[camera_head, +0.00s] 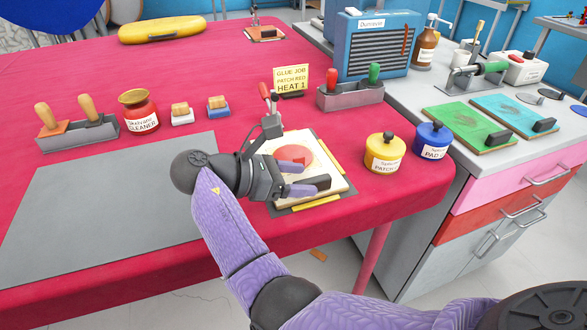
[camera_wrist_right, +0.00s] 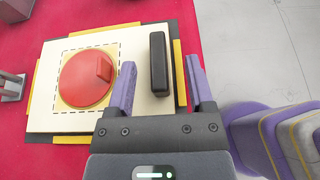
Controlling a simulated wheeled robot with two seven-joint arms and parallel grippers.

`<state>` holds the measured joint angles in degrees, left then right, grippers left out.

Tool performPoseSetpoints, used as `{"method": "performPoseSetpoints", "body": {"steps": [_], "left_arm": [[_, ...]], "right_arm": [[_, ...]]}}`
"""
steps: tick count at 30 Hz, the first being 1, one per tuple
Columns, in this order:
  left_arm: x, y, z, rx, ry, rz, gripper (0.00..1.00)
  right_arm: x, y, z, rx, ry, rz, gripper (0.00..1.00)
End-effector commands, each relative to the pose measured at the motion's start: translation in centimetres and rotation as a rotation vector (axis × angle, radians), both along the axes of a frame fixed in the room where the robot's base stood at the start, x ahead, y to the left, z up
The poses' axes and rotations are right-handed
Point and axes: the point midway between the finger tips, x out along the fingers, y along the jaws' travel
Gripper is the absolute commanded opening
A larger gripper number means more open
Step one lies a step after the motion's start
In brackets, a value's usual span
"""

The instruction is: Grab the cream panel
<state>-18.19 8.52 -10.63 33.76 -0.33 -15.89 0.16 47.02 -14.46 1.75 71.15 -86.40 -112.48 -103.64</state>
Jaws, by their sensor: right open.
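The cream panel (camera_head: 331,175) lies flat on a dark grey base with yellow edge strips, near the front right edge of the red table. It carries a round red patch (camera_head: 295,156) inside a dashed square and a black bar handle (camera_head: 322,183). In the right wrist view the panel (camera_wrist_right: 137,60) fills the upper left, with the black handle (camera_wrist_right: 158,63) standing near its right side. My right gripper (camera_wrist_right: 158,78) is open, its purple fingers on either side of the handle's near end. I cannot tell whether they touch it. My left gripper is not in view.
A yellow pot (camera_head: 384,155) and a blue pot (camera_head: 432,142) stand right of the panel. A yellow sign (camera_head: 291,77) and a grey tray (camera_head: 352,95) with red and green handles are behind. A grey mat (camera_head: 90,195) lies left. Green and blue boards (camera_head: 467,128) lie on the grey counter.

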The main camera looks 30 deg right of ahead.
Motion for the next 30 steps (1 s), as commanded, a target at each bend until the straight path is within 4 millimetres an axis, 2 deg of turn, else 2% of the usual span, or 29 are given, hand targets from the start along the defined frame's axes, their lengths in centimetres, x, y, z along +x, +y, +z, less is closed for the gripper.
{"method": "performPoseSetpoints", "body": {"steps": [1,6,12,21,30], "left_arm": [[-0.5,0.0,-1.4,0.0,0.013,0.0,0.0],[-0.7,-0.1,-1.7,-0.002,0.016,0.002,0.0],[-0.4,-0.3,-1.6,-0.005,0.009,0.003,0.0],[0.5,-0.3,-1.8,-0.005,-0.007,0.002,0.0],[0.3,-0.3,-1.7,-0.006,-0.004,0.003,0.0]], "right_arm": [[0.0,-0.9,-1.6,-0.001,0.004,-0.004,0.68],[-0.5,-2.8,-1.7,0.001,0.001,-0.002,0.68],[-0.5,-2.9,-1.5,0.001,0.001,0.0,0.66],[-0.5,-2.8,-1.5,0.001,0.001,-0.001,0.02],[-0.5,-2.8,-1.5,0.001,0.0,0.0,0.0]]}}
